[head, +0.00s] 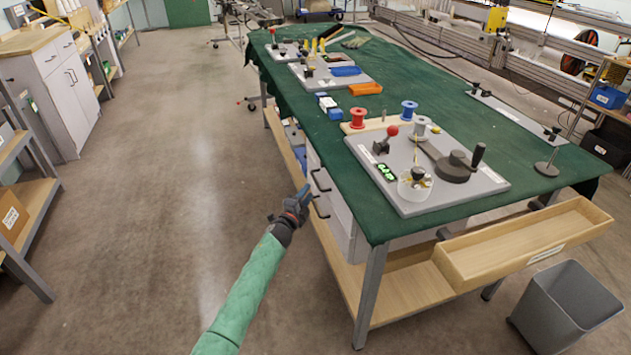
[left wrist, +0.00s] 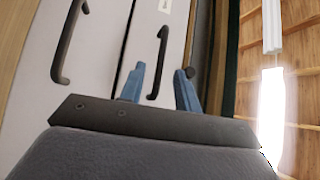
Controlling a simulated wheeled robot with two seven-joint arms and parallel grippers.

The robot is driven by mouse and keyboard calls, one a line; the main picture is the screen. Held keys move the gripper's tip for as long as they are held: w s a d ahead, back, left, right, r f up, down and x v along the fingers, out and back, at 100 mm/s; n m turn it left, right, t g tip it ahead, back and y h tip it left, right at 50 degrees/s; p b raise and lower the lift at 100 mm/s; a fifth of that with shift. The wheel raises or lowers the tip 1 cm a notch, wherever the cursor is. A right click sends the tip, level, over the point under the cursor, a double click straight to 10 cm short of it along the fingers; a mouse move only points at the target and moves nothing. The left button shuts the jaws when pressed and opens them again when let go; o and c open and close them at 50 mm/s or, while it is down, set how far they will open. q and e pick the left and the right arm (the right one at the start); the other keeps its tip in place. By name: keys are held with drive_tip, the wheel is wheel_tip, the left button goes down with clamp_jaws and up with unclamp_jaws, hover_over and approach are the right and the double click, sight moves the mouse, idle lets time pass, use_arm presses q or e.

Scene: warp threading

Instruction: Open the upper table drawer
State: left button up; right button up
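The table (head: 470,222) has a green cloth top and a pale drawer unit under its left side. The upper drawer (left wrist: 148,25) looks shut, with a dark bar handle (head: 320,181) that also shows in the left wrist view (left wrist: 163,62). The lower drawer's handle (left wrist: 68,45) lies to its left in the tilted left wrist view. My left gripper (head: 304,193) is beside the drawer fronts. Its blue fingers (left wrist: 158,82) are open, with the upper handle appearing between them. I cannot tell whether they touch it. My right gripper is out of view.
A grey board (head: 420,200) with a crank and spools stands on the table top. An open wooden tray (head: 525,240) juts from the table's near right end, above a grey bin (head: 565,305). Clear floor (head: 190,190) lies left of the table. A cabinet (head: 65,90) stands far left.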

sight(316, 181)
use_arm(q)
drive_tip(key=shift+x, duration=3.75)
drive_tip(key=shift+r, duration=0.15)
clamp_jaws()
